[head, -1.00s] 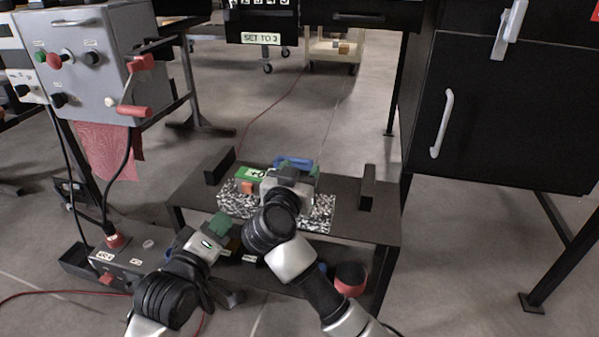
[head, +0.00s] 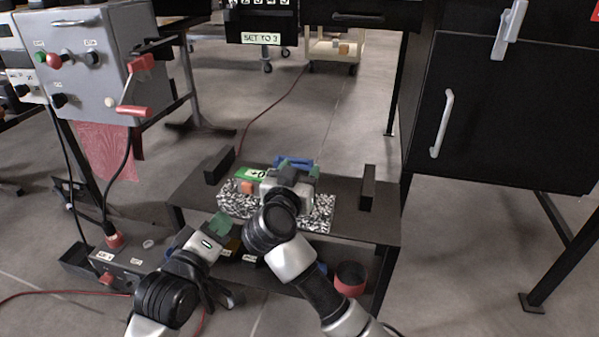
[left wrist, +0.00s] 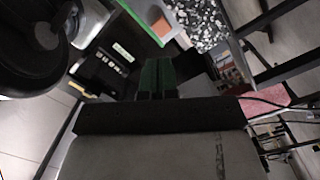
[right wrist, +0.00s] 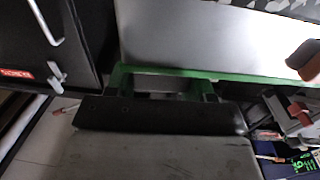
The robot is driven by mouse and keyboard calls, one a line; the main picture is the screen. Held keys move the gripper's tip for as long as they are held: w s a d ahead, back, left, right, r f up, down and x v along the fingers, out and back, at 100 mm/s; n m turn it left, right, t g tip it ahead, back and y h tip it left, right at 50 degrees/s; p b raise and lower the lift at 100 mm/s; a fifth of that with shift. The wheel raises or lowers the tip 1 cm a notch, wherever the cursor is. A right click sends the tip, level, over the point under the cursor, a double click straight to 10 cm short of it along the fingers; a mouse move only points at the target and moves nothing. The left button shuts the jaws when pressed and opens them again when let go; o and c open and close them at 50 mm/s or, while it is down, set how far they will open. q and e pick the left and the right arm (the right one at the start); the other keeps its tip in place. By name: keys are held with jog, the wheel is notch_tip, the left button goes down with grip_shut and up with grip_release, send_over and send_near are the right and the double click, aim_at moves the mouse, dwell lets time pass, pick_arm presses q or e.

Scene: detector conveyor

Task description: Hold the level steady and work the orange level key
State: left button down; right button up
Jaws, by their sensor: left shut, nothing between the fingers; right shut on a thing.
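The right wrist view shows a pale grey surface with a green edge (right wrist: 245,76), and part of an orange piece (right wrist: 303,60). My left gripper (head: 220,222) is shut and empty, apart from the key, in front and to its left.
The speckled block (head: 318,212) rests on the dark low table (head: 345,222), between upright black blocks (head: 219,166) (head: 368,187). A grey control box with a red crank (head: 136,110) stands at left. A black cabinet (head: 510,120) is at right.

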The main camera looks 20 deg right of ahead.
aim_at(248, 188)
dwell(0.6)
pick_arm(q)
notch_tip(248, 188, down, 5)
jog(key=m+t+y, duration=0.1)
jog(key=m+y, duration=0.6)
jog(key=m, duration=0.1)
jog(key=r+m+t+y, duration=0.1)
jog(key=m+y, duration=0.1)
jog(key=s+r+m+t+y, duration=0.1)
jog(key=m+t+y, duration=0.1)
jog(key=a+r+m+t+y, duration=0.1)
jog(key=r+y, duration=0.1)
jog(key=shift+s+r+m+t, duration=0.1)
jog(key=shift+s+m+t, duration=0.15)
jog(key=shift+m+t, duration=0.15)
jog(key=shift+w+d, duration=0.1)
jog(key=shift+w+d, duration=0.85)
jog(key=shift+w, duration=0.3)
jog(key=shift+w+d, duration=0.85)
jog(key=shift+w, duration=0.3)
jog(key=shift+w+d, duration=0.85)
jog(key=shift+w, duration=0.3)
